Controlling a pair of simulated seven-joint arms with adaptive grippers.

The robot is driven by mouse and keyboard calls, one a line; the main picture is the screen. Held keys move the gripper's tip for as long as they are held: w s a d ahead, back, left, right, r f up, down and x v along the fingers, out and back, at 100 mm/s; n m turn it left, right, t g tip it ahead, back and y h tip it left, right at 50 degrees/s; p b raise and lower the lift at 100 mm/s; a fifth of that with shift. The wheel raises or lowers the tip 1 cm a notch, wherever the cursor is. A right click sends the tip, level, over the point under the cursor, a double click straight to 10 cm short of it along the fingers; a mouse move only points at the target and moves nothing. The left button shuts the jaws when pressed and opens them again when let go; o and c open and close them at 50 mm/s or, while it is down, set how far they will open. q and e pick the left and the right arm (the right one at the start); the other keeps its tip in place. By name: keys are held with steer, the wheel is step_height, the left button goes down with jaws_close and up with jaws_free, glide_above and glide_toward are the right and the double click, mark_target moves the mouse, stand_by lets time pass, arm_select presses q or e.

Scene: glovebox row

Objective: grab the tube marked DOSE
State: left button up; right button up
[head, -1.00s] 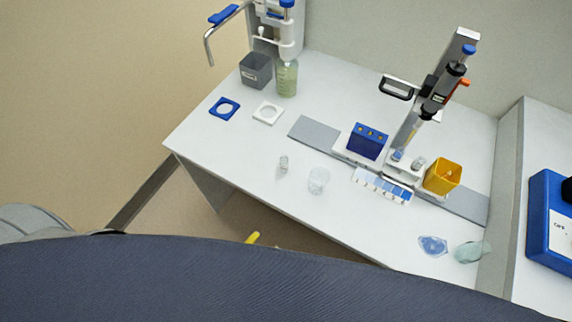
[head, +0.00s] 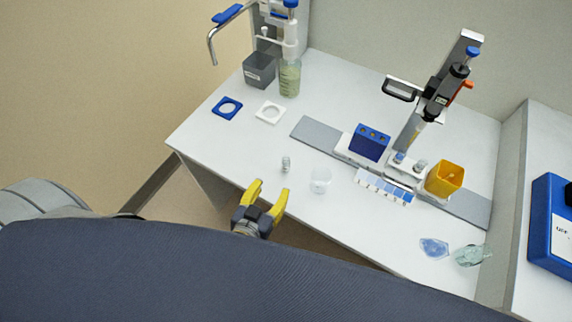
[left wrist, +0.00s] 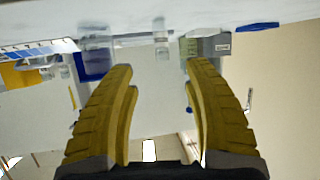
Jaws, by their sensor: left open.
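No marking DOSE can be read in either view. A small clear tube (head: 286,163) stands on the white bench near its front edge; a clear tube (left wrist: 162,38) shows beyond my fingertips in the left wrist view. Two small tubes, one blue-tinted (head: 399,158) and one clear (head: 420,166), stand in a white holder below the dispenser. My left gripper (head: 270,188) is open and empty at the front edge, just short of the lone tube. Its yellow fingers (left wrist: 160,66) are spread apart in the left wrist view. My right gripper is not in view.
A clear cup (head: 320,181) stands right of the lone tube. A blue rack (head: 369,143), a yellow container (head: 444,178) and a tall dispenser (head: 440,90) stand farther right. Crumpled clear-blue film (head: 434,248) lies front right. The bench left of the tube is mostly clear.

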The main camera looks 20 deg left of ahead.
mark_target(284, 166)
arm_select(q)
steer(key=x, duration=0.8)
steer(key=shift+r+x, duration=0.15)
steer(key=shift+x, duration=1.2)
steer(key=shift+r+x, duration=0.1)
steer(key=shift+x, duration=1.25)
steer(key=shift+w+a, duration=0.15)
steer(key=shift+a, duration=0.05)
steer(key=shift+c, duration=0.2)
steer(key=c, duration=0.8)
